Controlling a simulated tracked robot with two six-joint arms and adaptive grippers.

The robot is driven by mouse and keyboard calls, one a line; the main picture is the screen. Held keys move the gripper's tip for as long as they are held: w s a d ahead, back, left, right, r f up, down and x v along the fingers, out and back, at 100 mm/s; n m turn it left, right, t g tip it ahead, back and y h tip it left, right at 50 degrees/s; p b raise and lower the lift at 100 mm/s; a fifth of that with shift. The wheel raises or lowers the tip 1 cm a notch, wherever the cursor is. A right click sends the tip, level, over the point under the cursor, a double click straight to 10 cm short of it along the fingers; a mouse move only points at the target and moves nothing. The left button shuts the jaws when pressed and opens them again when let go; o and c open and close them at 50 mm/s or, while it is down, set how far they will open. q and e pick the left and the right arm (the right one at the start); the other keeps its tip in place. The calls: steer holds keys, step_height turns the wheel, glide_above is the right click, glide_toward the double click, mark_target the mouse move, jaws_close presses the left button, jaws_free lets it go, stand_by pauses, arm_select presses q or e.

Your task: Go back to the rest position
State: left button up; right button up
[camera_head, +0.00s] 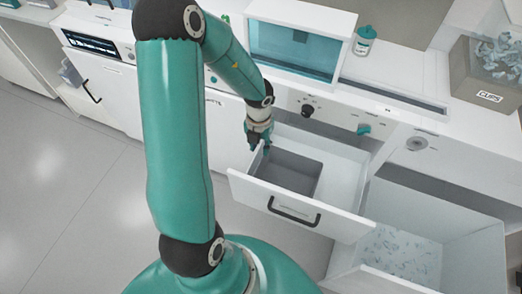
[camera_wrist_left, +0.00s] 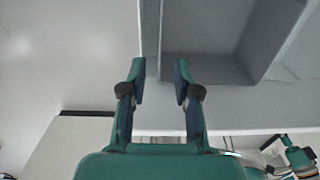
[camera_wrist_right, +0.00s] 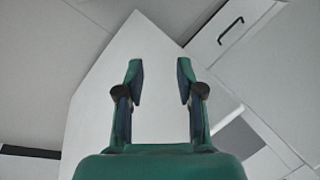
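My left gripper (camera_head: 260,138) hangs at the left rear corner of an open drawer (camera_head: 345,160) in the head view. In the left wrist view my left gripper (camera_wrist_left: 160,80) has its fingers apart with nothing between them, near a grey compartment (camera_wrist_left: 205,68) of the drawer. The grey compartment (camera_head: 286,176) looks empty in the head view. My right gripper (camera_wrist_right: 160,80) shows only in the right wrist view, with fingers apart and empty. A white panel lies behind it there, and a drawer front with a dark handle (camera_wrist_right: 230,31) is at the upper right.
The open drawer's front has a dark handle (camera_head: 294,211). A second open bin with scattered clear pieces (camera_head: 400,252) is at the lower right. A grey box (camera_head: 486,82) and a teal-lidded jar (camera_head: 364,42) stand on the counter. Free floor (camera_head: 65,190) lies at left.

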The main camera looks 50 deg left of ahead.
arm_select(q)
steer(key=shift+r, duration=0.65)
